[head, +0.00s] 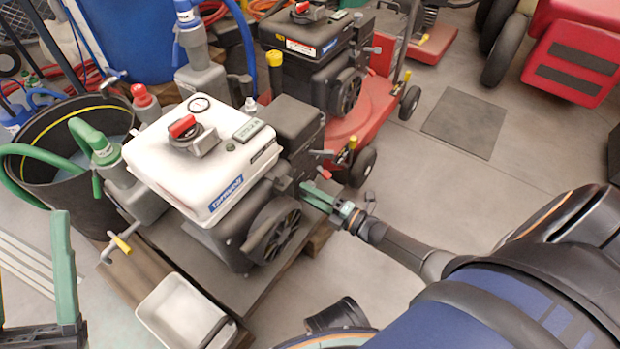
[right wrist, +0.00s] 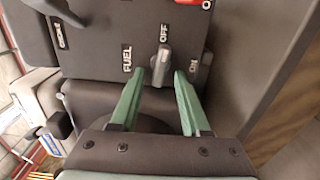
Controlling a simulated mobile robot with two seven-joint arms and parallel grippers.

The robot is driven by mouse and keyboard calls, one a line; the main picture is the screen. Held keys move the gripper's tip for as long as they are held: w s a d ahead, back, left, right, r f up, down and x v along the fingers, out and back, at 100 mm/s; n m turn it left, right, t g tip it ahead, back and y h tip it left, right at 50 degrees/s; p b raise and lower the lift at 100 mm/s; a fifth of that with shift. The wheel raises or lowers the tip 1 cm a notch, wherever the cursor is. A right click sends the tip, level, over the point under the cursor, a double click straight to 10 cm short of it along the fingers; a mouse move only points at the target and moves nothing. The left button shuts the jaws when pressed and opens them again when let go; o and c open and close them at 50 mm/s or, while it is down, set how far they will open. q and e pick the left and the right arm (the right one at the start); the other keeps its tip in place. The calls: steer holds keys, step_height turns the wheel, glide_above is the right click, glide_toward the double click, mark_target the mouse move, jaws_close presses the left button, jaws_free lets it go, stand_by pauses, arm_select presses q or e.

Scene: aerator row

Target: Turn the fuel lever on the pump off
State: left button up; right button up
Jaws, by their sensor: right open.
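The white-topped pump (head: 205,150) stands on a dark board in the head view. My right gripper (head: 312,190) reaches its right side from the right. In the right wrist view the grey fuel lever (right wrist: 163,68) sits on a dark panel marked FUEL, OFF and ON. The lever stands roughly upright in the picture, below the OFF mark, with ON to its right. My right gripper (right wrist: 160,74) is open, with one green fingertip on each side of the lever's lower part; contact cannot be told. My left gripper (head: 31,245) is open and empty at the lower left.
A white tray (head: 180,308) lies on the board in front of the pump. A black bucket (head: 45,185) with a green hose stands at left. Floor at right is mostly clear around a grey mat (head: 464,124).

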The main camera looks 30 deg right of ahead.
steer(key=p+v, duration=0.2)
steer(key=v, duration=1)
steer(key=shift+s+p, duration=0.25)
steer(key=shift+p, duration=0.05)
steer(key=shift+d, duration=0.15)
